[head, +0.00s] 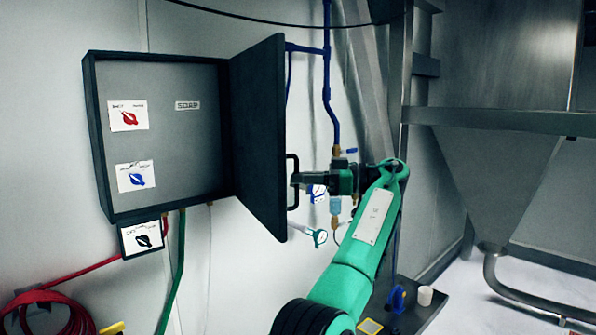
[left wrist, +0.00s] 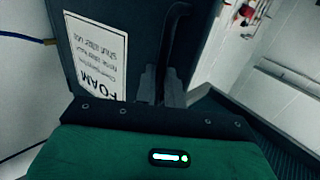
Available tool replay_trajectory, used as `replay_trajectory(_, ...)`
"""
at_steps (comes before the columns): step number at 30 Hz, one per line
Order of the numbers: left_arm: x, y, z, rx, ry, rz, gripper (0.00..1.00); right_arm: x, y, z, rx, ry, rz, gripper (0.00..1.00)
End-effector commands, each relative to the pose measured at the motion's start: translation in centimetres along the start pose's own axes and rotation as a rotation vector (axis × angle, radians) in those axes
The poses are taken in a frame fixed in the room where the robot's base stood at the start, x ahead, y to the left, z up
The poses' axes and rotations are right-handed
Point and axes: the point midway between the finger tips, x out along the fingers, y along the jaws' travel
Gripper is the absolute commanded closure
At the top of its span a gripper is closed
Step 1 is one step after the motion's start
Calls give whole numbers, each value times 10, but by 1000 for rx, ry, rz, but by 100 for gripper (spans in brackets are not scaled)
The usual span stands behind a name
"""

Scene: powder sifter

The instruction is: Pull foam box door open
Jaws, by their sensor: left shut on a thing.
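The foam box (head: 190,140) is a dark grey cabinet on the wall at the left of the head view. Its door (head: 258,135) stands wide open, swung out from the box's right side, with the inner face in view. A black bar handle (head: 292,170) is on the door's outer face. My left gripper (head: 297,180) is shut on this handle. In the left wrist view, the gripper fingers (left wrist: 160,85) are at the handle (left wrist: 172,45), beside a white FOAM label (left wrist: 97,55) on the door. My right gripper is not in view.
Inside the box are a red-knob card (head: 128,115), a blue-knob card (head: 136,176) and a soap label (head: 187,105). A blue pipe with valves (head: 335,150) runs behind my gripper. A steel hopper (head: 500,170) stands at the right. A red hose (head: 75,315) is coiled lower left.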

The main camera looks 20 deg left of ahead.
Motion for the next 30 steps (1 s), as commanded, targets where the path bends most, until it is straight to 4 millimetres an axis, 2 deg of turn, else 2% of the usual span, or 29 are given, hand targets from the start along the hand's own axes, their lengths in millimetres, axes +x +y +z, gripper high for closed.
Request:
replay_trajectory(1,2,5,-7,-2,2,2,100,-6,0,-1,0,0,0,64)
replay_trajectory(9,-6,13,-6,-3,3,1,100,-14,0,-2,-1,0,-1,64)
replay_trajectory(28,-9,16,-3,-5,2,0,100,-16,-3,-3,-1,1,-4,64)
replay_trajectory(29,-9,16,-3,-5,2,0,87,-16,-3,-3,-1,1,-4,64)
replay_trajectory(30,-9,16,-3,-4,2,0,80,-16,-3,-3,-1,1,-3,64)
